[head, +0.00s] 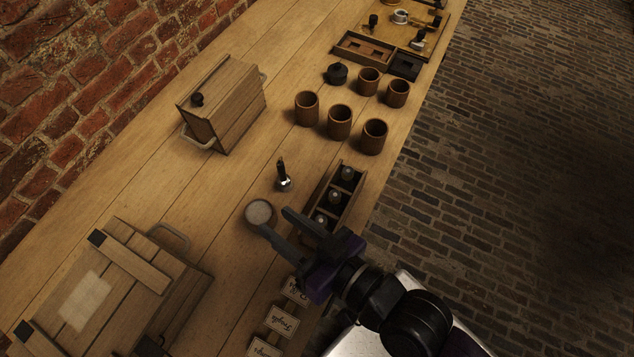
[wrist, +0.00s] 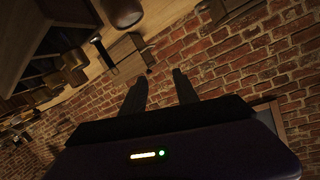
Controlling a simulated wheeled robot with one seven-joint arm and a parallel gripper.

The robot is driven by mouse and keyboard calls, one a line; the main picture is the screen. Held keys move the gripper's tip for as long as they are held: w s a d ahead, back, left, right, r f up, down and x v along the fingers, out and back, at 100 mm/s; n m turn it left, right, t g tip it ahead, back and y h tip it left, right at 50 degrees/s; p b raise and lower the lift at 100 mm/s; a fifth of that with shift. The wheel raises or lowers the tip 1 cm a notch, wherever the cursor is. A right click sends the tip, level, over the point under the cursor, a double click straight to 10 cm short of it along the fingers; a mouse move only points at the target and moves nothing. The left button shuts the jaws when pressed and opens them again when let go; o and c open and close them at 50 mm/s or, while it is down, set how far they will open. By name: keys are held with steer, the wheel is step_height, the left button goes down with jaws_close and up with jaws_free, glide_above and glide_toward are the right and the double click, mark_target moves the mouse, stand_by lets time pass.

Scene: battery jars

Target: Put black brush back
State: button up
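A small dark upright thing with a shiny pale lower part, likely the black brush (head: 282,176), stands on the wooden table in the head view. My gripper (head: 274,220) is below it in the picture, apart from it, fingers spread and nothing between them. The fingers are also apart and empty in the wrist view (wrist: 158,84). A slim dark stick with a pale end (wrist: 103,51) shows at upper left there; I cannot tell if it is the brush.
A round pale-topped jar (head: 259,213) is close to my fingers. A divided wooden rack (head: 326,184) with small bottles stands to their right. Several brown cups (head: 339,122), a lidded wooden box (head: 236,110) and a large crate (head: 185,300) surround this area. A brick wall borders the left.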

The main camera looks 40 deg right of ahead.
steer(key=s+d+r+n+h, duration=0.1)
steer(key=s+d+r+n, duration=0.1)
steer(key=s+d, duration=0.7)
steer(key=s, duration=0.5)
steer(key=shift+s+d+g+h, duration=0.25)
steer(key=shift+g+h, duration=0.05)
